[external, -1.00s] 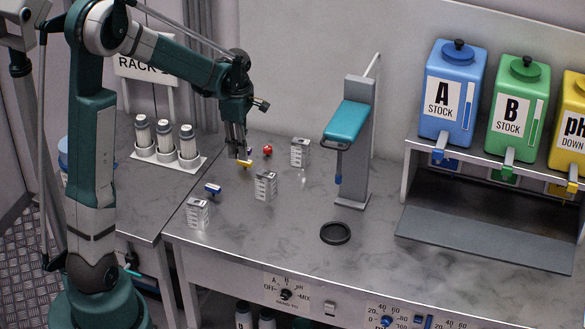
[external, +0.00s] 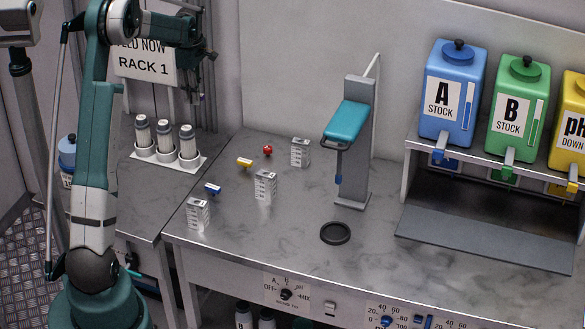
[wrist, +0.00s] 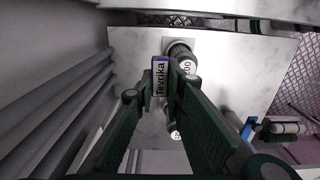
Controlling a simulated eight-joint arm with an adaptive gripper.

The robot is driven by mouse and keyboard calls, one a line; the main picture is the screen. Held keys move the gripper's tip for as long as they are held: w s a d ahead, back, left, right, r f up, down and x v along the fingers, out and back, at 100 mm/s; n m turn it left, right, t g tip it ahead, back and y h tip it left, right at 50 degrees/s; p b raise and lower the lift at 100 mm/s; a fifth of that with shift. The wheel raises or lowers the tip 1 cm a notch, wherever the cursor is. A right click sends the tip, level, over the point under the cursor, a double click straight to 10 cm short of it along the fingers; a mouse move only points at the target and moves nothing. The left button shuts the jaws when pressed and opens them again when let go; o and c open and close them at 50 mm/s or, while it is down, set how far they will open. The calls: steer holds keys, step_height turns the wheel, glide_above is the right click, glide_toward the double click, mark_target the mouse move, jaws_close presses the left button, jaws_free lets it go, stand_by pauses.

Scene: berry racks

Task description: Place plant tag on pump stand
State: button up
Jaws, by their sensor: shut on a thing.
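My gripper (external: 202,90) is raised over the left side, in front of the RACK 1 sign and above the white holder. In the wrist view, my gripper (wrist: 168,88) is shut on a purple-and-white plant tag (wrist: 160,76) reading "Tevrika". A yellow tag (external: 244,163) and a blue tag (external: 212,189) lie on the bench.
A white holder (external: 196,164) with three grey-capped bottles stands at the bench's left. Small white labelled boxes (external: 265,187), a red ball-like item (external: 267,150) and a black ring (external: 335,232) are on the bench. Stock tanks (external: 452,90) stand right. The bench's front middle is mostly clear.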

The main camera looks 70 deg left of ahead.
steer(key=s+a+f, duration=0.1)
steer(key=s+a, duration=0.4)
steer(key=a, duration=0.4)
steer(key=s+a+f, duration=0.1)
steer(key=s+a, duration=0.5)
steer(key=a, duration=0.3)
step_height(320, 180, down, 10)
steer(key=shift+w+d+f, duration=0.15)
steer(key=shift+w, duration=0.05)
steer(key=shift+f, duration=3.15)
steer(key=shift+f, duration=0.1)
steer(key=shift+f, duration=1.8)
steer(key=shift+f, duration=0.1)
